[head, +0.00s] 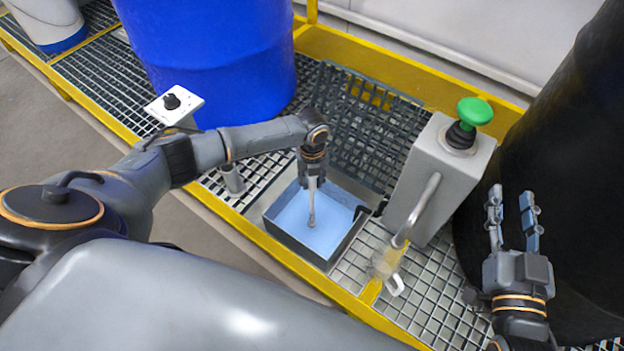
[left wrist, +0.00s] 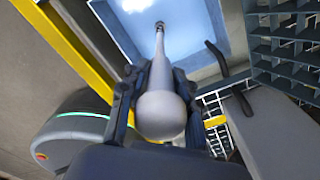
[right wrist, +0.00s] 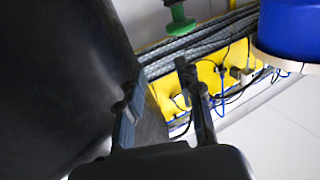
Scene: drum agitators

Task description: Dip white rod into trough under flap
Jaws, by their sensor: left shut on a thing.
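My left gripper (head: 313,177) is shut on the pale grey-white rod (head: 312,205), which points down over the open trough (head: 291,241). The trough holds light blue liquid (head: 335,212). In the left wrist view, the rod (left wrist: 158,75) runs from its rounded end between the fingers to a small tip over the liquid (left wrist: 115,22). The tip is visible; I cannot tell whether it touches the liquid. The grated flap (head: 368,118) stands raised behind the trough. My right gripper (head: 514,215) is open and empty beside the black drum.
A grey post with a green button (head: 474,111) and a bent handle (head: 418,210) stands right of the trough. A blue drum (head: 210,60) is behind left, a black drum (head: 560,140) at right. A white knob box (head: 173,103) is near my left arm. Yellow-edged grating surrounds the trough.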

